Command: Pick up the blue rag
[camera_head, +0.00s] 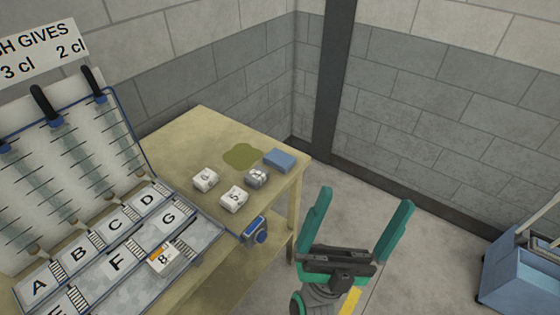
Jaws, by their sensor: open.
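The blue rag (281,160) is a small folded block. It lies near the back right corner of the wooden table (200,125), beside a greenish oil stain. My gripper (362,220) has green fingers spread wide apart, with nothing between them. It is over the floor to the right of the table, apart from the rag and lower in the picture.
White numbered blocks (234,199) and a grey block (257,177) stand near the rag. A blue device (257,230) hangs at the table's edge. A blue cart (510,270) stands at right; floor between is clear.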

